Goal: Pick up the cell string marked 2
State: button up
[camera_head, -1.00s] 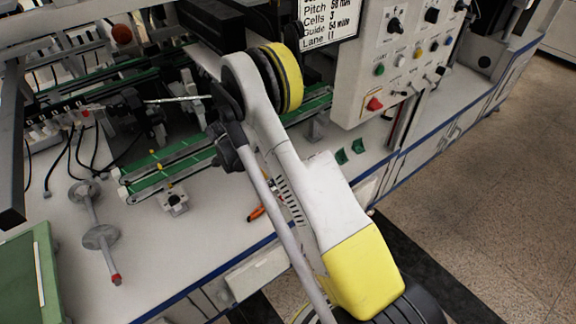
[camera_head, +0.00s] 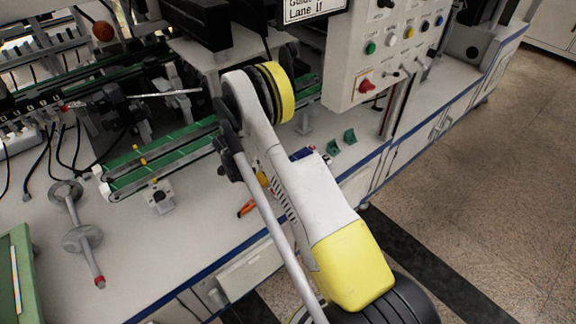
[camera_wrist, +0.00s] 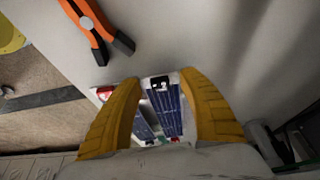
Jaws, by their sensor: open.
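My gripper (camera_wrist: 160,77) shows in the wrist view as two yellow fingers, apart, with nothing clasped between them. Two blue cell strings appear between and beyond the fingers. The right cell string (camera_wrist: 174,118) has a white end tab with a dark mark that I cannot read. The left cell string (camera_wrist: 146,126) is partly hidden by the left finger and the wrist. I cannot tell which one is marked 2. In the head view, a small blue patch (camera_head: 302,153) shows beside my arm on the bench, and my arm hides most of the gripper area.
Orange-handled pliers (camera_wrist: 88,22) lie on the white bench near the gripper. A red item (camera_wrist: 104,92) is left of the fingers. In the head view, green conveyor rails (camera_head: 165,160) stand left of my arm, and a control panel (camera_head: 385,55) stands behind right. Two green blocks (camera_head: 342,141) sit nearby.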

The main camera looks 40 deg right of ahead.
jog(key=shift+c, duration=0.5)
grip_shut()
jog(key=shift+r, duration=0.2)
notch_tip(320, 180, up, 4)
jog(key=p, duration=0.2)
jog(key=shift+r+p, duration=0.25)
jog(key=shift+p, duration=0.15)
jog(key=s+d+r+p, duration=0.1)
jog(key=s+r+p, duration=0.2)
jog(key=s+r, duration=0.3)
jog(key=s, duration=0.5)
jog(key=shift+s+d+p, duration=0.25)
jog(key=shift+s+p, duration=0.05)
jog(key=shift+p, duration=0.1)
jog(key=shift+r, duration=0.1)
jog(key=o, duration=0.8)
grip_release()
